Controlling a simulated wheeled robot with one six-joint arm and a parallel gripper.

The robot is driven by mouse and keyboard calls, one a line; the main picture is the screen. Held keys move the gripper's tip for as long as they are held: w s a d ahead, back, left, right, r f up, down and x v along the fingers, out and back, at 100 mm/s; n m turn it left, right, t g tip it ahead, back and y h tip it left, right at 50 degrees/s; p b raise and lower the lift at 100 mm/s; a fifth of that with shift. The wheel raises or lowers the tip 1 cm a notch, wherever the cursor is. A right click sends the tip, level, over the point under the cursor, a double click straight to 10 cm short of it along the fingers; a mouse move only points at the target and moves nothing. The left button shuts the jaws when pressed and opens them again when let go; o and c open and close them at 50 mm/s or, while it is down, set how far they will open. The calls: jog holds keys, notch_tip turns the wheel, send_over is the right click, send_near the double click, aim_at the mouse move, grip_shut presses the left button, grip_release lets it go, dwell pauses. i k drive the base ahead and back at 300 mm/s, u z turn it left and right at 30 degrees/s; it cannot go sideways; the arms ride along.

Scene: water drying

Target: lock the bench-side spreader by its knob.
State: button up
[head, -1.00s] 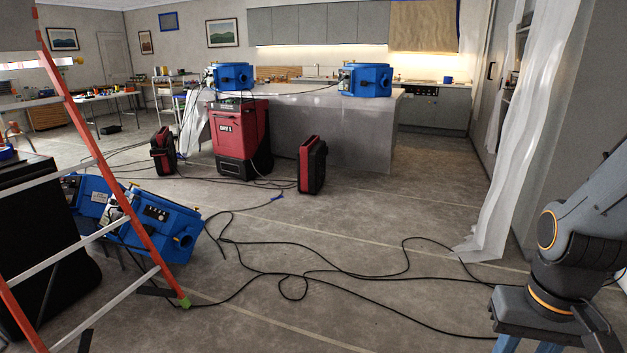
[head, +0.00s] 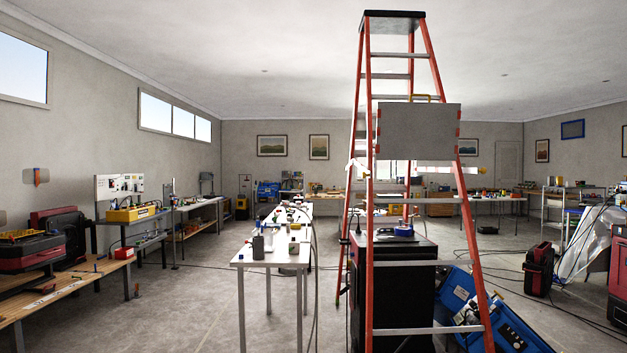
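A tall stepladder (head: 370,200) with orange-red rails stands just right of centre in the head view, its legs apart. Its dark top cap (head: 393,16) is near the ceiling. A grey panel (head: 418,132) covers part of its upper right side. A small pale piece (head: 357,166) shows at the left rails at mid-height; it may be part of the left, bench-side spreader, but is too small to be sure. I cannot make out a knob or whether the spreader is locked. My gripper and arm are not in view.
A narrow white table (head: 262,260) stands left of the ladder. A workbench with red cases (head: 30,252) lines the left. Floor between bench and table is open.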

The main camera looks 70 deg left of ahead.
aim_at(366, 171)
jog(key=u, duration=1.5)
jog(key=i, duration=3)
jog(key=u, duration=1.2)
